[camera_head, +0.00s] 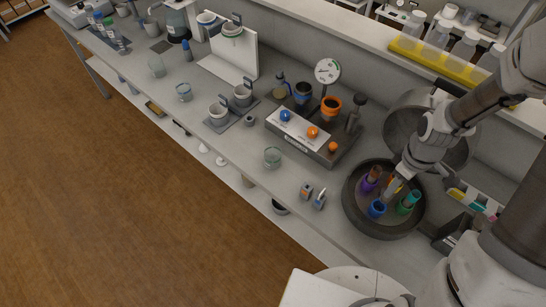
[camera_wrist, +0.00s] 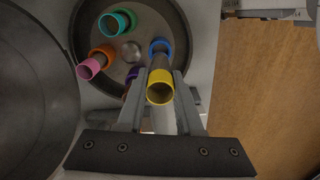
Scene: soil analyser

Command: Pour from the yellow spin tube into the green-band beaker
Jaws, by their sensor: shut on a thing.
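The yellow spin tube (camera_wrist: 160,90) has a yellow rim and a grey body. My gripper (camera_wrist: 160,98) is shut on it, one finger on each side. In the head view, my gripper (camera_head: 396,182) is over the round centrifuge bowl (camera_head: 350,215). The tube's lower end lines up with a blue holder (camera_wrist: 160,47) in the wrist view; I cannot tell whether it still sits in it.
A teal tube (camera_wrist: 110,24) and a pink tube (camera_wrist: 92,66) are in the bowl beside the yellow one. The open lid (camera_head: 425,125) stands behind. A grey control box (camera_head: 310,140) with cups is further left. Two small blocks (camera_head: 312,196) lie between beaker and centrifuge.

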